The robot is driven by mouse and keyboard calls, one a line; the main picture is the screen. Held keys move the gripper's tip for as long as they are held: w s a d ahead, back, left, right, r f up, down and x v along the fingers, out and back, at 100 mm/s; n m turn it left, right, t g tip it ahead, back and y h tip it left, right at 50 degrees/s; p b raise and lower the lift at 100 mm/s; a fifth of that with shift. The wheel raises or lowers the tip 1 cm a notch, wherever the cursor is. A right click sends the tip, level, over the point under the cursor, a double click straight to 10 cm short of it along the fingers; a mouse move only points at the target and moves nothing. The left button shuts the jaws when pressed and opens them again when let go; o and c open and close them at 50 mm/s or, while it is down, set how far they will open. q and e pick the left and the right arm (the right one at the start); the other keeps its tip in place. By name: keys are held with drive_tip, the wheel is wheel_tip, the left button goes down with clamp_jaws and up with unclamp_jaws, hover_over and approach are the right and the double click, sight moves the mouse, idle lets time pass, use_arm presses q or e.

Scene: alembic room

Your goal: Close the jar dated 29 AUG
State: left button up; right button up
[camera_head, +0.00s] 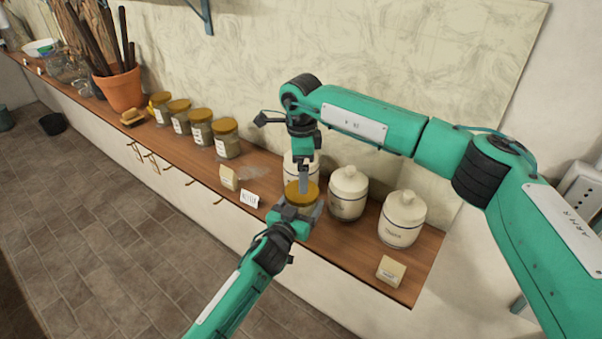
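A glass jar (298,204) with a golden-brown lid (293,193) is near the front edge of the wooden shelf, in front of the white canisters. My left gripper (299,210) reaches it from the front, with a finger at each side of the jar body, and appears shut on it. My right gripper (303,186) points down from above, its fingertips at the lid. They are seen nearly edge-on, so I cannot tell whether they grip it. The lid sits over the jar mouth; I cannot tell how tightly. No date is readable on this jar.
Several similar lidded jars (200,128) stand in a row at the left. White lidded canisters (348,193) stand close behind and right of the jar. A small card (249,198), a pale block (229,177) and another block (391,271) lie on the shelf (345,245). A terracotta pot (122,90) stands further left.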

drive_tip(key=shift+r+n, duration=0.4)
drive_tip(key=shift+r, duration=0.4)
drive_tip(key=shift+f, duration=4)
drive_tip(key=c, duration=1)
drive_tip(key=o, duration=1)
drive_tip(key=shift+r, duration=0.1)
